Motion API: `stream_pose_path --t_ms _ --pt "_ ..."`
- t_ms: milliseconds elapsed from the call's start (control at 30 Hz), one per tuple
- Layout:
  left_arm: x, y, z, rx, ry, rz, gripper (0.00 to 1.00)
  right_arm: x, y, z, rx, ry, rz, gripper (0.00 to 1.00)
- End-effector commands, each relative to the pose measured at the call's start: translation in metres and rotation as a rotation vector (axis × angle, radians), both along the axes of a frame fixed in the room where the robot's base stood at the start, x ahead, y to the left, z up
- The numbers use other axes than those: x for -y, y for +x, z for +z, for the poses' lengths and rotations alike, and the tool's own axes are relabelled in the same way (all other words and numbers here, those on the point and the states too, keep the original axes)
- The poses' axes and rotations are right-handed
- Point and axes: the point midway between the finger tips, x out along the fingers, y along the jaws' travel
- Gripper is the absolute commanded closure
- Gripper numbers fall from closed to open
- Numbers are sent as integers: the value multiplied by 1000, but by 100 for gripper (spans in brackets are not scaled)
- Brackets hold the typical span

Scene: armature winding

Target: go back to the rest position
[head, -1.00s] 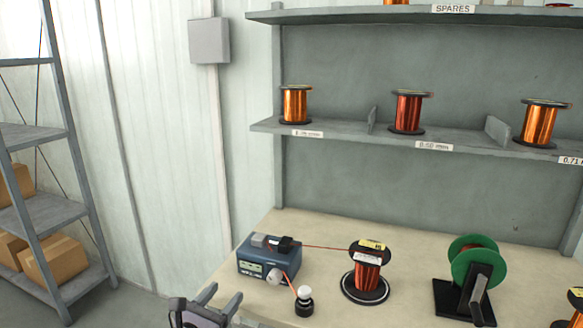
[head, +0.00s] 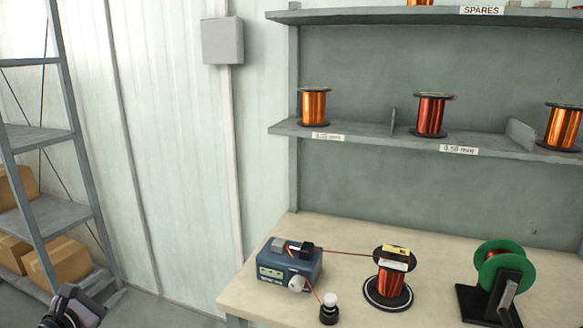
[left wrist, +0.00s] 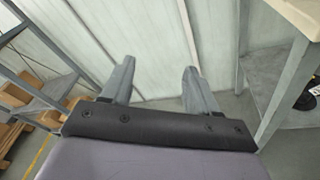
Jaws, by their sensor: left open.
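My left gripper shows in the left wrist view (left wrist: 158,85) with its two fingers apart and nothing between them. In the head view only part of my left arm shows, at the lower left, clear of the bench. My right gripper is not in view. On the bench (head: 245,295) stand a blue instrument (head: 290,268) and a spool of copper wire (head: 390,283) on a round black base. A copper-red wire runs from the instrument to the spool. A small black bottle with a white top (head: 329,308) stands in front of the instrument.
A green reel on a black stand (head: 497,275) is on the bench at the right. Wire spools stand on the wall shelf (head: 365,133) above. A grey rack (head: 50,215) with cardboard boxes (head: 55,262) is at the left. Floor shows between rack and bench.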

Motion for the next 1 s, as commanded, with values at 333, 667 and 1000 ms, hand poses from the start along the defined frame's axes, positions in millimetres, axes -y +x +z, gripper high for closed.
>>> stream_pose_path --t_ms 333,667,1000 --pt "-75 -36 4 -68 474 -6 41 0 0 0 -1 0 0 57" --pt "-5 -134 -110 -148 1478 -448 41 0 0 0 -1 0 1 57" --pt "82 -265 -169 160 2405 -1049 41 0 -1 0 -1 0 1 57"
